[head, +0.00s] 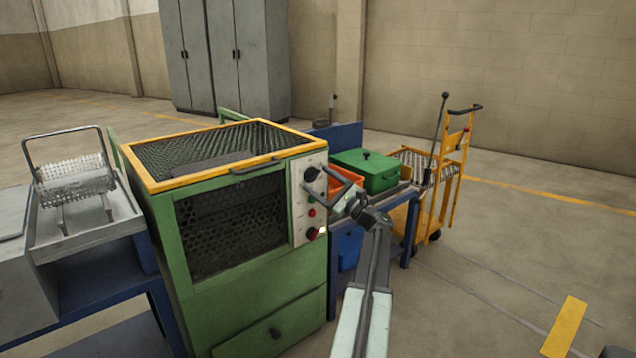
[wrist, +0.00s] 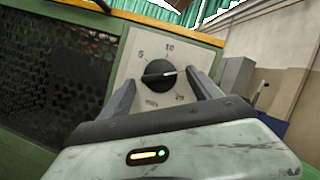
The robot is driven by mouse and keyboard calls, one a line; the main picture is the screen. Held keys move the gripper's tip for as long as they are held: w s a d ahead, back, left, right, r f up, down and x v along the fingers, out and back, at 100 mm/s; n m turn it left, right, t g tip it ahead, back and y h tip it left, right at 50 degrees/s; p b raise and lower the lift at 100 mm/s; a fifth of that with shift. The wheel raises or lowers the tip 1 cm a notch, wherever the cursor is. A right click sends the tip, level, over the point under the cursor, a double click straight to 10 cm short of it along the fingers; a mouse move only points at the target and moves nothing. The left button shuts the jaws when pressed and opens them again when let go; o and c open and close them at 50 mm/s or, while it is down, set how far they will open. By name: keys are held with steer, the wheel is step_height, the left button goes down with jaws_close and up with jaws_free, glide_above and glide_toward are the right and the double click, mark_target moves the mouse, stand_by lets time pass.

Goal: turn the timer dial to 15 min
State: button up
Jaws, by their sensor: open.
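The timer dial (wrist: 160,75) is a round black knob with a pale pointer line on a light panel (wrist: 124,76). In the wrist view its line lies nearly level, and I cannot tell which end is the pointing end. Marks 5, 10, 20 and min show around it; no 15 is visible, and my right finger covers part of the right side. My gripper (wrist: 160,78) is open, with one finger on each side of the dial; contact cannot be told. In the head view the dial (head: 312,174) sits at the top of the panel, with my gripper (head: 334,190) close in front.
The panel is on a green cabinet (head: 265,300) with a yellow-edged mesh top. To the right stand an orange bin (head: 345,176), a green box (head: 366,172) and a yellow trolley (head: 452,180). The floor at right is mostly clear.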

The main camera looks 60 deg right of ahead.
steer(key=b+v, duration=0.2)
steer(key=v, duration=0.5)
